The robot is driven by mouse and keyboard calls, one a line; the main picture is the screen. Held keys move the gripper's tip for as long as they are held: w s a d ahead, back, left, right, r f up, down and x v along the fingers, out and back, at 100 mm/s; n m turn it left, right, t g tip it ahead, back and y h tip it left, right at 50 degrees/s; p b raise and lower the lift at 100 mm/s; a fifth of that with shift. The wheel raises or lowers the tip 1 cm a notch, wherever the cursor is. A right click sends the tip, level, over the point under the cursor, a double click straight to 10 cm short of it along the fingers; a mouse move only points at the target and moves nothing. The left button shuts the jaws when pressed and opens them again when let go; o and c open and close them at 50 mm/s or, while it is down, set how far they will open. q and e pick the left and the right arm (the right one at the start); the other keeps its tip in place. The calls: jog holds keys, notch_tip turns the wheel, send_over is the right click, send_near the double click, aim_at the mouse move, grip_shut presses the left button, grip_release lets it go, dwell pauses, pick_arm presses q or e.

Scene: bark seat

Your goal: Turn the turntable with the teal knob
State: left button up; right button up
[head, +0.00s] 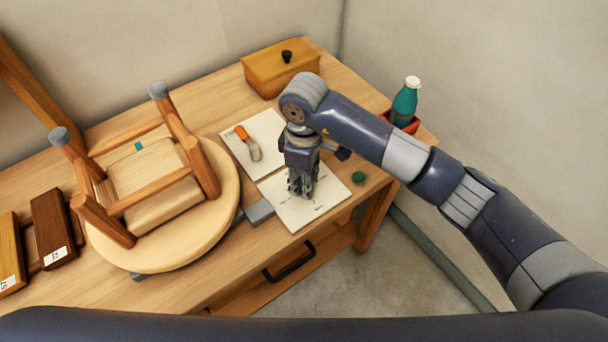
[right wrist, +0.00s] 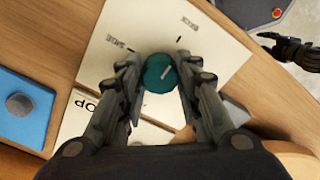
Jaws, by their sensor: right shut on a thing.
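The turntable (head: 222,170) is a round pale wooden disc on the left part of the bench, with an upside-down wooden stool (head: 150,180) on it. The teal knob (right wrist: 158,73) has a pale pointer line and sits on a white card (head: 315,208) with marks around it; the right wrist view shows "SHOE" and "BACK". My right gripper (head: 302,192) points down over this card, shut on the teal knob, which it hides in the head view. My left gripper (right wrist: 272,43) shows at the right wrist view's top right, away from the bench; its jaw opening is unclear.
A wooden box (head: 270,72) and a teal bottle (head: 404,102) stand farther back. Dark wood blocks (head: 52,225) lie left.

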jog(key=shift+w+r, duration=0.1)
jog(key=o, duration=1)
jog(key=shift+o, duration=0.2)
